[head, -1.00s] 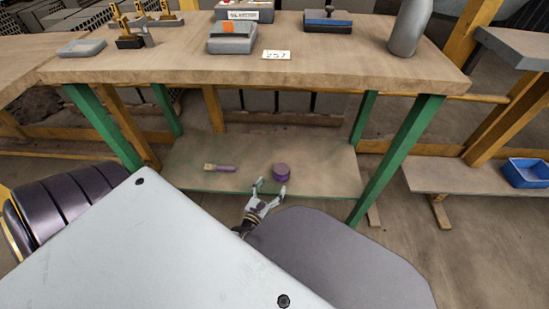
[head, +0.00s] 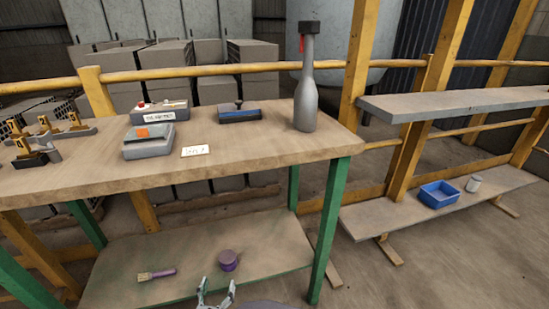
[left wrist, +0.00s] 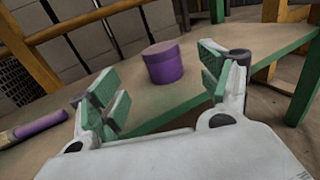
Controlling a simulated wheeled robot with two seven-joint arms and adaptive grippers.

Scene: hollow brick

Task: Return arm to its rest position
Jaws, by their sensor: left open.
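My left gripper (head: 216,294) is at the bottom edge of the head view, in front of the workbench's lower shelf (head: 200,252). Its two fingers are spread, with nothing between them. In the left wrist view the open fingers (left wrist: 163,92) show on either side, and a purple round container (left wrist: 163,62) stands on the shelf beyond them, apart from them. My right gripper is not in view.
The workbench top (head: 240,160) holds a tall grey bottle (head: 305,95), a grey box (head: 149,143), a card (head: 195,151) and yellow-handled tools. Its green leg (head: 331,230) is right of my gripper.

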